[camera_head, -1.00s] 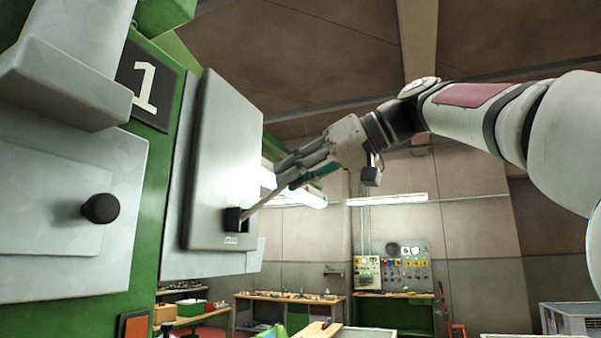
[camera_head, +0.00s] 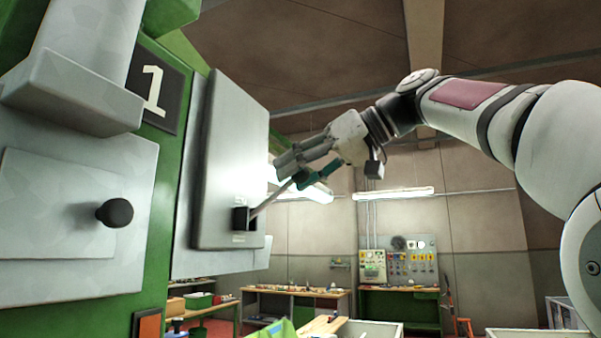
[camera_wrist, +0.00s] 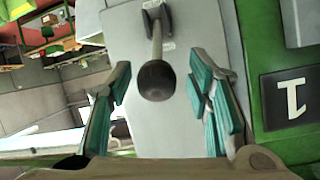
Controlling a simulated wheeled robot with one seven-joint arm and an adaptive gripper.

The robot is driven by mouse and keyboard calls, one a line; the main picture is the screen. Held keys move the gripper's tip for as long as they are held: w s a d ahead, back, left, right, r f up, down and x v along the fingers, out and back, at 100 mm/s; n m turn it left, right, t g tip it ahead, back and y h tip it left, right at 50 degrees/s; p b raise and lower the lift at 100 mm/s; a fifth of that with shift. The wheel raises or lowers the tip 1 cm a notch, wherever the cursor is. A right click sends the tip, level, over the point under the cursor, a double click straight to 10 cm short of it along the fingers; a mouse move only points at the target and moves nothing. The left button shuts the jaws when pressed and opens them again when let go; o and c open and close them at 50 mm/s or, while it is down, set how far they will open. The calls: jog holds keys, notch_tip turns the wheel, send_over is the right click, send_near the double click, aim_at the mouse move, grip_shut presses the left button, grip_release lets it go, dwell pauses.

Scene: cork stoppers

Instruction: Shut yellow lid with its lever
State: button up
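A lever (camera_head: 271,199) with a thin rod sticks out of a black slot low on a pale grey panel (camera_head: 222,150), on the green machine marked 1. In the wrist view the lever (camera_wrist: 157,40) ends in a dark round knob (camera_wrist: 156,80). My gripper (camera_head: 296,178) is at the lever's outer end. In the wrist view my gripper (camera_wrist: 160,88) is open, its teal-padded fingers on either side of the knob with gaps on both sides. The panel also shows behind the knob (camera_wrist: 190,30). No yellow lid shows in these frames.
A grey box-like cover (camera_head: 75,90) and a plate with a black knob (camera_head: 115,212) are at left on the green machine (camera_head: 160,205). Workbenches (camera_head: 295,291) and a tool board (camera_head: 398,262) stand far behind. The air right of the panel is free apart from my arm.

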jog(key=v, duration=0.7)
jog(key=shift+d, duration=0.2)
dwell(1.0)
